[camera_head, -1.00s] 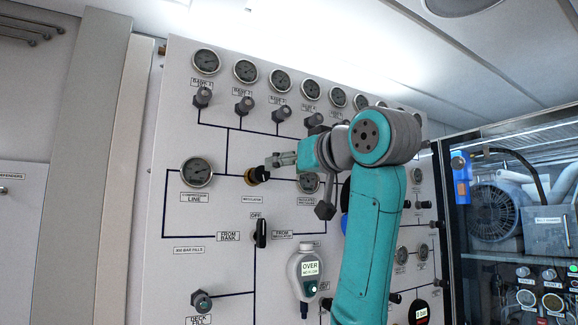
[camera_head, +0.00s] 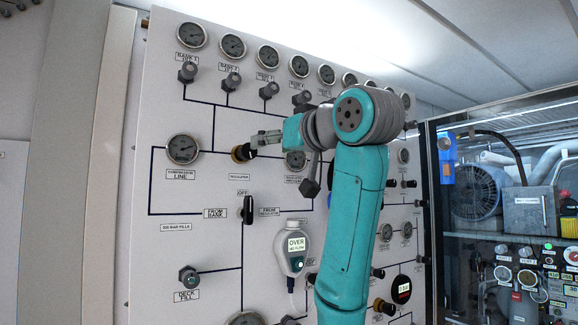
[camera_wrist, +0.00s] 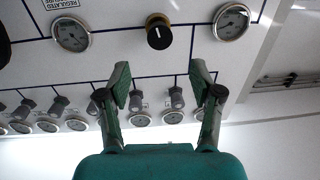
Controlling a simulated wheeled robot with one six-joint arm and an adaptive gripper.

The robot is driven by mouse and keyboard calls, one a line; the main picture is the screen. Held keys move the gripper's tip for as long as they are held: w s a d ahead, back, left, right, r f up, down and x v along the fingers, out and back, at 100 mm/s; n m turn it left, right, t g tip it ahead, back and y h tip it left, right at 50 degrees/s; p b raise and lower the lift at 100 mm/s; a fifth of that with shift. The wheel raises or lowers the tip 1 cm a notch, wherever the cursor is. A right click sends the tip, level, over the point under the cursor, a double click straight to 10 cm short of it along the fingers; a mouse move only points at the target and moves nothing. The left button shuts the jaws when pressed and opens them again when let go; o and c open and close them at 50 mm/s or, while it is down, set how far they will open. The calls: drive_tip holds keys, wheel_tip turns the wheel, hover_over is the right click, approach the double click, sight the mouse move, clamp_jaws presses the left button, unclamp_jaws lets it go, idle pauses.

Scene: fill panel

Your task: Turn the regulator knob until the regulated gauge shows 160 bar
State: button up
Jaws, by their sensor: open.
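The regulator knob (camera_head: 240,153) is a brass collar with a black cap and sits on the white panel. In the wrist view the knob (camera_wrist: 159,32) faces me, with a white mark on its cap. The regulated gauge (camera_head: 294,161) is partly behind my arm. It also shows at the upper left of the wrist view (camera_wrist: 71,34), but its reading is too small to tell. My gripper (camera_head: 258,140) is close to the knob, seen just up and right of it. In the wrist view my gripper's (camera_wrist: 160,70) fingers are apart, with nothing between them, and the knob lies beyond their tips.
The compressor line gauge (camera_head: 183,149) is left of the knob. A row of bank gauges and grey valve knobs (camera_head: 232,81) runs above. A black selector lever (camera_head: 247,209) and a handheld meter reading OVER (camera_head: 295,247) sit below. A glass-fronted cabinet (camera_head: 510,190) stands at right.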

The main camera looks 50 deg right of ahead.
sight(250, 153)
drive_tip(key=x, duration=1.1)
drive_tip(key=shift+w+f, duration=0.25)
drive_tip(key=c, duration=1.2)
